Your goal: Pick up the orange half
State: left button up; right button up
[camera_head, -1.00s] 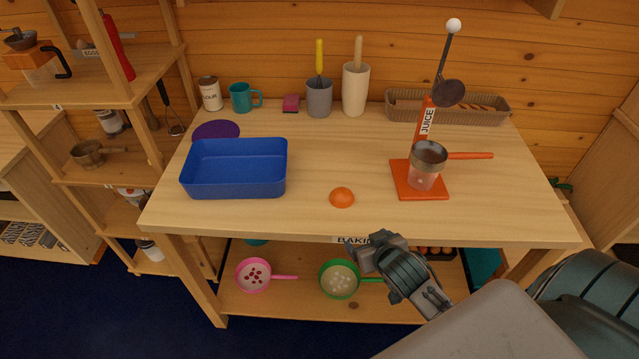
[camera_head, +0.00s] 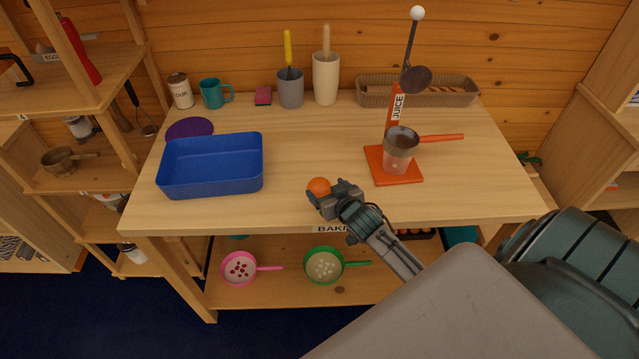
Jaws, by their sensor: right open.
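The orange half (camera_head: 318,186) sits on the wooden table near its front edge, to the right of the blue bin. My right gripper (camera_head: 322,198) is open at the orange half, reaching in from the lower right. Its fingers overlap the lower part of the fruit in the picture. I cannot tell whether they touch it. My left gripper is not in view.
The blue bin (camera_head: 212,185) stands left on the table (camera_head: 300,140). An orange juice press (camera_head: 393,165) with a strainer stands to the right. Cups, a tin and a wicker basket (camera_head: 420,92) line the back. Pans lie on the shelf below.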

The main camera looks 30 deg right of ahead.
aim_at(321, 185)
jog(key=shift+p+x, duration=0.6)
jog(key=shift+x, duration=1.35)
jog(key=shift+s, duration=0.1)
jog(key=c, duration=1.1)
jog(key=shift+o, duration=0.2)
jog(key=shift+r, duration=0.1)
